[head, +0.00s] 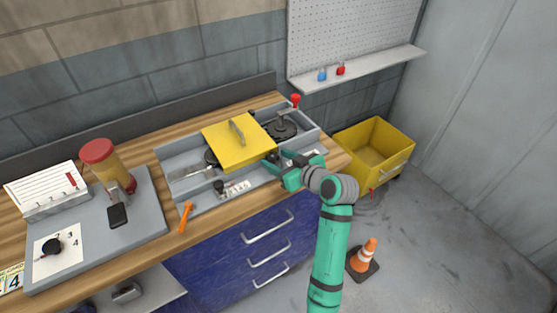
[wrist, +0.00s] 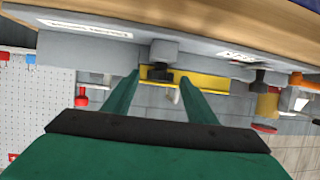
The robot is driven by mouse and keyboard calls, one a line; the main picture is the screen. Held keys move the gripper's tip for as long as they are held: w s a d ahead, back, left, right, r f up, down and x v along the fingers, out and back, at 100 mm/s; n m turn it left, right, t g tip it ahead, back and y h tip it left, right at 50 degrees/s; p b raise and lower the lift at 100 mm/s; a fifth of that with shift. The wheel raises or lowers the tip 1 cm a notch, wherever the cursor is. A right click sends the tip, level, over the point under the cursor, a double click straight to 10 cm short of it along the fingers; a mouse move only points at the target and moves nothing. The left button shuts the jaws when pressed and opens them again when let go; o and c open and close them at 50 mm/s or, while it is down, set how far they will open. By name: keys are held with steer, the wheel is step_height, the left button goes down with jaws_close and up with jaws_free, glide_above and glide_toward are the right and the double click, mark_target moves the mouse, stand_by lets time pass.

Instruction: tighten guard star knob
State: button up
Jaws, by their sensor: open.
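The yellow guard plate (head: 222,150) with its grey handle (head: 237,131) lies over the middle of the grey machine tray. It shows as a yellow strip in the wrist view (wrist: 215,83). A black knob (wrist: 159,72), which I take to be the guard star knob, sits on a grey block at the guard's edge. My gripper (head: 281,165) is at the tray's front right, beside the guard. In the wrist view my gripper (wrist: 160,80) is open, its fingers on either side of the black knob. I cannot tell if they touch it.
Another black knob (head: 219,187) stands at the tray's front left, by an orange tool (head: 185,217). A red knob (head: 295,100) rises at the back right. A yellow bin (head: 361,165) and a traffic cone (head: 366,255) stand on the floor at right.

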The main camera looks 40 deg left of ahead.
steer(key=c, duration=1.1)
steer(key=shift+o, duration=0.2)
steer(key=shift+s+a+f+m+t+h, duration=0.1)
steer(key=shift+s+m+t+h, duration=0.15)
steer(key=shift+m+t, duration=0.25)
steer(key=shift+s+a+m+t+h, duration=0.1)
steer(key=shift+m+t+h, duration=0.15)
steer(key=shift+m+t, duration=0.25)
steer(key=shift+s+a+m+t+h, duration=0.1)
steer(key=shift+s+m+t+h, duration=0.05)
steer(key=shift+m+t+h, duration=0.4)
steer(key=shift+s+a+m+t+h, duration=0.1)
steer(key=shift+m+t+h, duration=0.25)
steer(key=shift+m+t, duration=0.4)
steer(key=shift+d, duration=0.1)
steer(key=o, duration=1.1)
steer(key=shift+c, duration=0.2)
steer(key=shift+d, duration=0.1)
steer(key=v, duration=1)
steer(key=shift+s+d, duration=0.2)
steer(key=shift+s, duration=0.1)
